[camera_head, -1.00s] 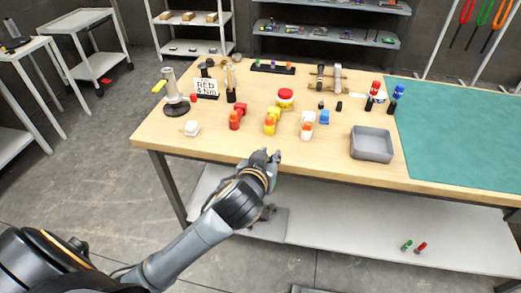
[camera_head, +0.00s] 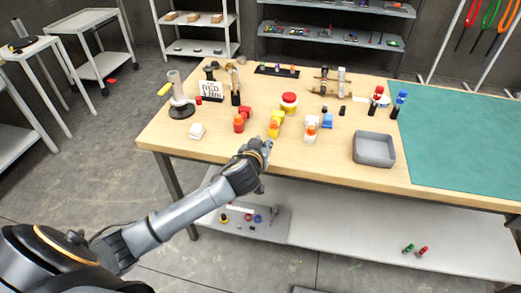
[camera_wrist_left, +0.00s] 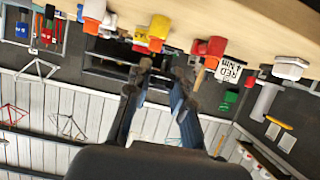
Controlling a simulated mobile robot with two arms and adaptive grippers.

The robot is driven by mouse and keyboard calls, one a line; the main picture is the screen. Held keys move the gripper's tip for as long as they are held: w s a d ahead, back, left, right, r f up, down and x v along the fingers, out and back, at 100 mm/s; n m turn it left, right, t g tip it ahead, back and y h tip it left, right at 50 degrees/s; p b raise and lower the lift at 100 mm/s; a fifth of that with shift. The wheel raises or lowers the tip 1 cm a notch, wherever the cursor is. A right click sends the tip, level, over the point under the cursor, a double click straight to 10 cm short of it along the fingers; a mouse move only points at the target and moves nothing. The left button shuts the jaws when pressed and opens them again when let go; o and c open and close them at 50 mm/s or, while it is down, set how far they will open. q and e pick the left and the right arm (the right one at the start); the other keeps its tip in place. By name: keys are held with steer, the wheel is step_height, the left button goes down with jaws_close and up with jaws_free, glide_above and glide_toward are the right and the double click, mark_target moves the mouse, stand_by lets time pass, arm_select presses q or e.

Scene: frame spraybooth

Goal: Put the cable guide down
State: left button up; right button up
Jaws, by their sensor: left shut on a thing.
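My left gripper (camera_head: 266,145) is at the front edge of the wooden workbench (camera_head: 225,150), in front of the yellow bottle. In the left wrist view the two fingers (camera_wrist_left: 163,70) point toward the bench edge, with a narrow gap between them. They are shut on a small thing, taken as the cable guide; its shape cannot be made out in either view. My right gripper is out of view.
On the bench stand a red bottle (camera_head: 240,123), a yellow bottle (camera_head: 275,127), a white bottle (camera_head: 311,130) and a grey bin (camera_head: 373,149). A green mat (camera_head: 460,140) covers the right side. The lower shelf (camera_head: 350,235) holds a grey tray with small rings.

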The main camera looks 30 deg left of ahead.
arm_select(q)
steer(key=f, duration=0.1)
steer(key=w+a+f, duration=0.1)
steer(key=w+f, duration=0.1)
steer(key=shift+w+a+f, duration=0.1)
steer(key=shift+a+f, duration=0.15)
steer(key=shift+f, duration=0.05)
steer(key=f, duration=0.2)
steer(key=f+p, duration=0.1)
steer(key=shift+w+a+f, duration=0.3)
steer(key=shift+w, duration=0.05)
steer(key=shift+f, duration=0.1)
steer(key=shift+f, duration=0.25)
steer(key=o, duration=0.8)
steer(key=shift+r, duration=0.1)
steer(key=b+v, duration=0.1)
steer(key=v, duration=0.6)
steer(key=b+v, duration=0.1)
steer(key=v, duration=0.6)
steer(key=shift+w+d+r, duration=0.1)
steer(key=shift+w+r, duration=0.1)
